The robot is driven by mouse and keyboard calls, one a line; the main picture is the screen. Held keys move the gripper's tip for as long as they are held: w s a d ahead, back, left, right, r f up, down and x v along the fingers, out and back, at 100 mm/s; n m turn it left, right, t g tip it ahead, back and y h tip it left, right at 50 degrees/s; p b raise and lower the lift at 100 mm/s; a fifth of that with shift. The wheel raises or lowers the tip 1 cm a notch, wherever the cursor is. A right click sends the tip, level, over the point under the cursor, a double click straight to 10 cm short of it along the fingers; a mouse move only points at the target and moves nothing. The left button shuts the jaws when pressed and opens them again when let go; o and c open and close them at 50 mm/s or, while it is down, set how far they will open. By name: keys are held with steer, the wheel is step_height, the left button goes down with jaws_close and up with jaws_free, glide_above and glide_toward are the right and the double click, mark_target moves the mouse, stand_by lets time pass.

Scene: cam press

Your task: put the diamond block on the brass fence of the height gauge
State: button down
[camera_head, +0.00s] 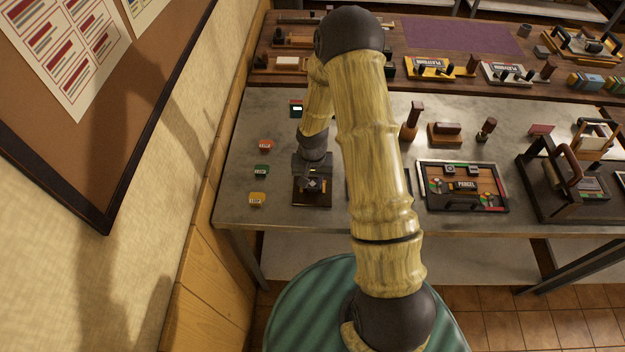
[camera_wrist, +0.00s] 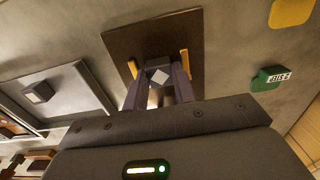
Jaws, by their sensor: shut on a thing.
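My gripper (camera_wrist: 159,80) is shut on the diamond block (camera_wrist: 159,73), a dark block with a pale diamond mark on its face. In the wrist view the block is held between the fingertips, over the near part of a brown board (camera_wrist: 152,35) that appears to be the height gauge. Brass-coloured bars (camera_wrist: 184,62) show on either side of the fingers. In the head view my gripper (camera_head: 312,172) is above the same brown board (camera_head: 298,198) at the left of the grey bench. Whether the block touches the board or a brass part, I cannot tell.
Orange (camera_head: 265,145), green (camera_head: 262,170) and yellow (camera_head: 257,199) tags lie left of the board. A framed panel (camera_head: 463,205) and a dark press (camera_head: 575,190) stand to the right. Wooden-handled tools (camera_head: 410,122) stand behind. The wall is close on the left.

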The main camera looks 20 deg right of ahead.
mark_target(313, 184)
steer(key=c, duration=1.1)
jaws_free()
steer(key=shift+f, duration=0.1)
step_height(313, 184, up, 12)
steer(key=shift+r+b, duration=0.15)
steer(key=shift+b, duration=1.05)
steer(key=s+r+n+t, duration=0.1)
steer(key=s+r, duration=0.2)
steer(key=s, duration=0.1)
steer(key=s+r+n, duration=0.1)
steer(key=s+r, duration=0.2)
steer(key=s, duration=0.2)
steer(key=s+r+n+t, duration=0.1)
steer(key=s+r, duration=0.2)
steer(key=s, duration=0.2)
steer(key=shift+s+n+t, duration=0.25)
steer(key=shift+n+t, duration=0.05)
